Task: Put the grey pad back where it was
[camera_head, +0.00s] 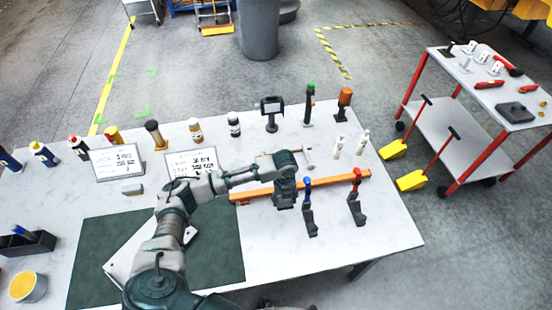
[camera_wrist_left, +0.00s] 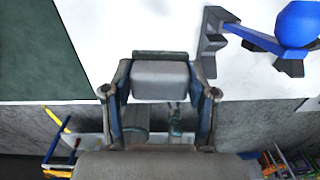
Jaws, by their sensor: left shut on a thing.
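My left gripper (camera_head: 285,200) is over the white table, between the green mat and the blue-handled clamp. In the left wrist view, my left gripper (camera_wrist_left: 160,85) is shut on a light grey block, which I take to be the grey pad (camera_wrist_left: 160,78). Its fingers stand on both sides of it. In the head view the pad is mostly hidden by the gripper. A blue-handled clamp (camera_head: 309,210) stands just right of the gripper; it also shows in the left wrist view (camera_wrist_left: 265,38). My right gripper is not in view.
An orange bar (camera_head: 335,186) lies behind the gripper, with a red-handled clamp (camera_head: 356,200) at its right. The dark green mat (camera_head: 225,250) lies left. A small grey block (camera_head: 132,189) lies before a sign (camera_head: 116,161). Bottles line the back edge. The table's front right is clear.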

